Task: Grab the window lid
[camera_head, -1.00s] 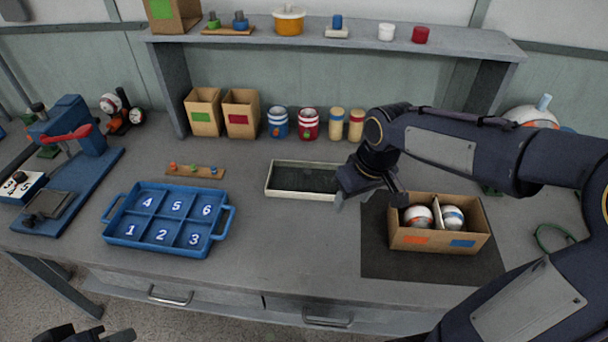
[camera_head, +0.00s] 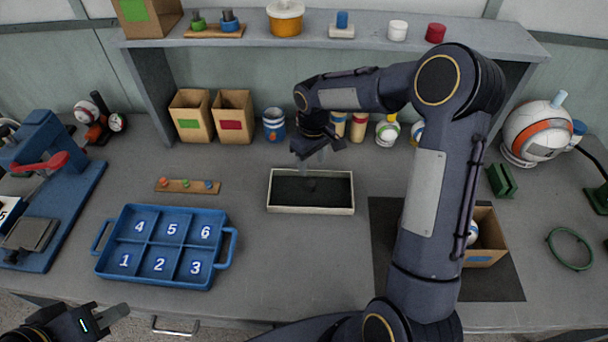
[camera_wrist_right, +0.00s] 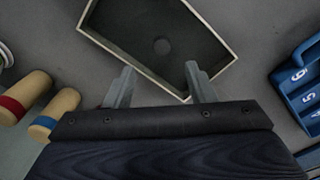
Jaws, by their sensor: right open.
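A shallow cream-rimmed tray (camera_head: 350,193) with a dark floor lies in the middle of the table. My right gripper (camera_head: 315,166) points down above the tray's back edge. In the right wrist view, its two fingers (camera_wrist_right: 158,80) are apart with nothing between them, by the tray's rim (camera_wrist_right: 130,58). My left gripper (camera_head: 112,320) is at the lower left corner, away from the tray; its jaws are unclear.
A blue numbered tray (camera_head: 152,220) lies left of the cream-rimmed tray. A blue press (camera_head: 50,185) stands far left. A cardboard box (camera_head: 488,238) on a dark mat is partly hidden by my right arm. Jars and a shelf (camera_head: 240,45) stand behind the right gripper.

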